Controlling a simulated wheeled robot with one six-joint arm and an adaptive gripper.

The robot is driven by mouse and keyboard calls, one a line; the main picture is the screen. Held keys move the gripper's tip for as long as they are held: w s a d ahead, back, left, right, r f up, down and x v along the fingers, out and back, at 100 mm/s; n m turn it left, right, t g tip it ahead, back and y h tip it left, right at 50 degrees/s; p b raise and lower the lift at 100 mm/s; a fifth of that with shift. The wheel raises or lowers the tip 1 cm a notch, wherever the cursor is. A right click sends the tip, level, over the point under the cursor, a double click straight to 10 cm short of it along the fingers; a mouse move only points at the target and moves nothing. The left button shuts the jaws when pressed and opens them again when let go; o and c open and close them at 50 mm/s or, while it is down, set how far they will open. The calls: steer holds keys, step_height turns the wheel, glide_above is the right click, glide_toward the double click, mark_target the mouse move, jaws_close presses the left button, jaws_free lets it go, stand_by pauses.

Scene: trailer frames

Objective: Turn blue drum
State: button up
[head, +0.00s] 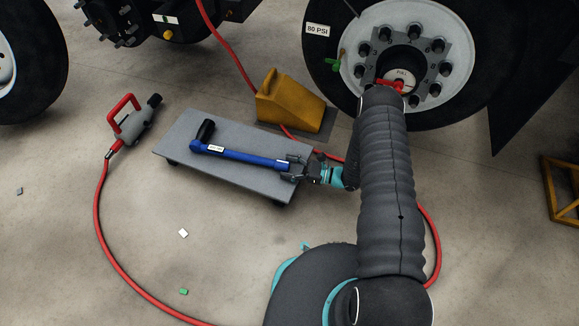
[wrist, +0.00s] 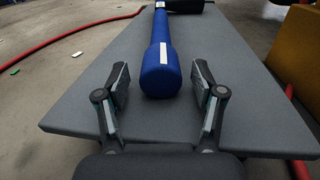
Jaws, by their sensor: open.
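No blue drum shows in either view. A long blue tool (head: 240,154) with a black grip and a white label lies on a grey low platform (head: 180,140). In the wrist view its rounded blue end (wrist: 160,72) points toward me. My gripper (head: 294,167) is at the right end of the tool in the head view. In the wrist view my gripper (wrist: 161,82) is open, with one finger on each side of the blue end and a visible gap on both sides. The far end of the tool is cut off there.
A yellow wheel chock (head: 290,103) stands behind the platform, near a wheel (head: 440,25) with a red-handled part at its hub. A grey tool with a red handle (head: 130,122) and a red hose (head: 105,240) lie left. Small chips dot the floor.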

steer(key=c, duration=1.1)
steer(key=shift+m+b, duration=0.4)
steer(key=shift+m, duration=0.3)
steer(key=shift+c, duration=0.2)
steer(key=o, duration=1.1)
steer(key=shift+o, duration=0.2)
steer(key=v, duration=1.2)
